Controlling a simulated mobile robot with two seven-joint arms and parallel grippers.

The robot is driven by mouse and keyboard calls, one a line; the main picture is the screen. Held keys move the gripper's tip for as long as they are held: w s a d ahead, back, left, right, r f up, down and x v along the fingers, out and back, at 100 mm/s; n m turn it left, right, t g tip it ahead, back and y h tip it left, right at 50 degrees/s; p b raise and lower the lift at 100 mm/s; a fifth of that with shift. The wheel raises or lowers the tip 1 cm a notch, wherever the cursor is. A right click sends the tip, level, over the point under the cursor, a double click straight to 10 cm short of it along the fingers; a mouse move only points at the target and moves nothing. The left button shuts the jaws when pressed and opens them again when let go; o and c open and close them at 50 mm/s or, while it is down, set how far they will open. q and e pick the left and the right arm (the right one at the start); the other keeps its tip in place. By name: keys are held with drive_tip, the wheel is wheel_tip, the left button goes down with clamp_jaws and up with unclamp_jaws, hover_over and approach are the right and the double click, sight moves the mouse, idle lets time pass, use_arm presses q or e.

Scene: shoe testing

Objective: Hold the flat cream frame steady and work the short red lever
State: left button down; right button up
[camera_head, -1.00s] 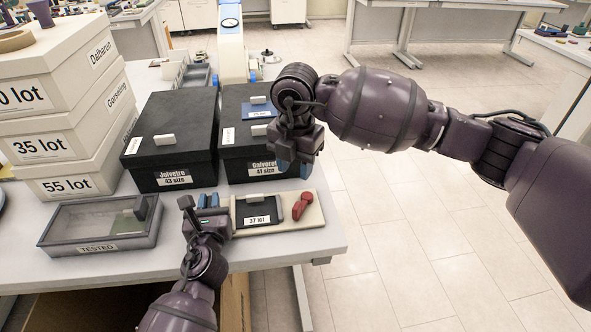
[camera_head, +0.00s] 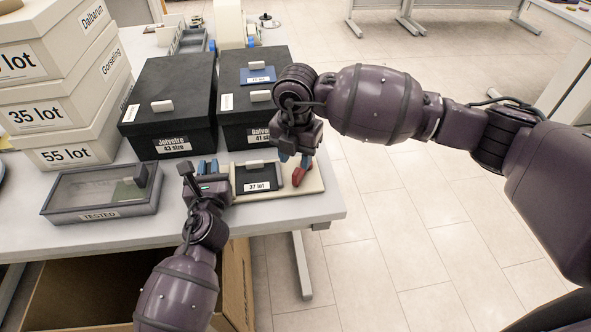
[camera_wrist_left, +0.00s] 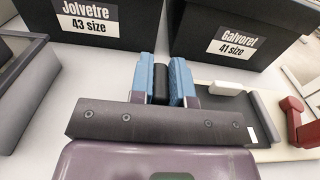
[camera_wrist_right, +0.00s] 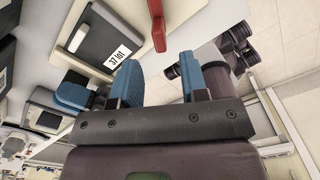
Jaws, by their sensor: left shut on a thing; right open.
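The flat cream frame (camera_head: 309,184) lies near the table's front right edge, with a dark "37 lot" panel (camera_head: 257,178) on it. The short red lever (camera_head: 299,174) stands at its right side; it also shows in the right wrist view (camera_wrist_right: 157,27). My left gripper (camera_head: 207,167) is at the frame's left end. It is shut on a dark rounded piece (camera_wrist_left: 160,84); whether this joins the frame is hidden. My right gripper (camera_head: 294,158) is open, just above the lever. In the right wrist view, the lever lies ahead of the gap between its fingers (camera_wrist_right: 160,78), with no grip visible.
Black shoe boxes (camera_head: 170,105) stand close behind the frame. A grey "TESTED" tray (camera_head: 98,213) lies to the left, in front of stacked cream boxes (camera_head: 66,120). The table ends just right of the frame. A cardboard box (camera_head: 236,285) stands below.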

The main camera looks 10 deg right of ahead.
sight(296, 172)
drive_tip(key=shift+f, duration=2.95)
clamp_jaws()
